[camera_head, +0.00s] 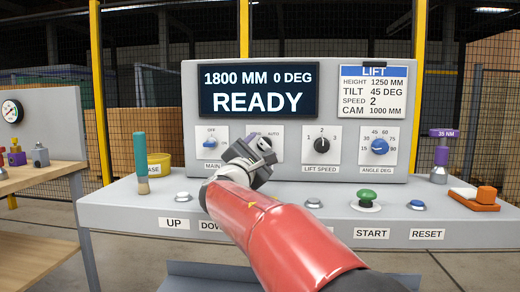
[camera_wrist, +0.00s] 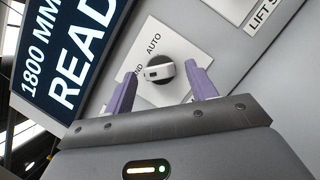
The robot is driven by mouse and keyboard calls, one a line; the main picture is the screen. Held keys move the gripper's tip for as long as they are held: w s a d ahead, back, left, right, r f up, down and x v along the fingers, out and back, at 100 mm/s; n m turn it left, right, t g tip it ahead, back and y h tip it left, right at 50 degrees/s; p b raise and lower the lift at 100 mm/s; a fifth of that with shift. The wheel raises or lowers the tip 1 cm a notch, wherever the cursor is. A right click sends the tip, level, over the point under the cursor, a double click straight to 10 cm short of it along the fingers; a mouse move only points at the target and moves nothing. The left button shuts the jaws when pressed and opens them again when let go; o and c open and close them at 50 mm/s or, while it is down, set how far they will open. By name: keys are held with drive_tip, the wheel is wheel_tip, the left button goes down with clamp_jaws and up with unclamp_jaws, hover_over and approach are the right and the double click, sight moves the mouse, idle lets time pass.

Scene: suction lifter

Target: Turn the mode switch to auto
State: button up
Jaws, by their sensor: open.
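The mode switch is a black knob (camera_wrist: 160,71) with a white mark on a white plate (camera_wrist: 180,48). In the wrist view its mark faces the partly hidden HAND label, away from AUTO. My gripper (camera_wrist: 162,75) is open, its two purple fingers on either side of the knob in the picture. I cannot tell whether they touch it. In the head view my gripper (camera_head: 250,155) covers much of the switch plate (camera_head: 278,146), where AUTO still shows.
The MAIN switch (camera_head: 210,143) is left of my gripper, and the LIFT SPEED knob (camera_head: 321,144) and ANGLE knob (camera_head: 380,146) are right. The display (camera_head: 258,91) reads READY. A teal-handled tool (camera_head: 141,160) stands on the console's left; a green START button (camera_head: 367,197) sits in front.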

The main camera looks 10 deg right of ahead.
drive_tip(key=shift+c, duration=0.3)
drive_tip(key=c, duration=0.9)
drive_tip(key=shift+m, duration=0.4)
drive_tip(key=m+g+b, duration=0.1)
drive_tip(key=m, duration=0.2)
drive_tip(key=shift+a+g+h, duration=0.1)
drive_tip(key=shift+g+h, duration=0.2)
drive_tip(key=shift+g, duration=0.1)
drive_tip(key=m, duration=0.2)
drive_tip(key=m+g, duration=0.1)
drive_tip(key=m, duration=0.1)
drive_tip(key=m+g+b, duration=0.1)
drive_tip(key=shift+r+m, duration=0.3)
drive_tip(key=shift+m, duration=0.1)
drive_tip(key=m, duration=0.1)
drive_tip(key=m+y, duration=0.1)
drive_tip(key=m+g+y, duration=0.1)
drive_tip(key=shift+r+m, duration=0.25)
drive_tip(key=shift+m, duration=0.15)
drive_tip(key=shift+r+m+g+y+p, duration=0.1)
drive_tip(key=shift+m+g+y+p, duration=0.25)
drive_tip(key=shift+m+y, duration=1.05)
drive_tip(key=shift+m+h, duration=0.3)
drive_tip(key=shift+m, duration=0.2)
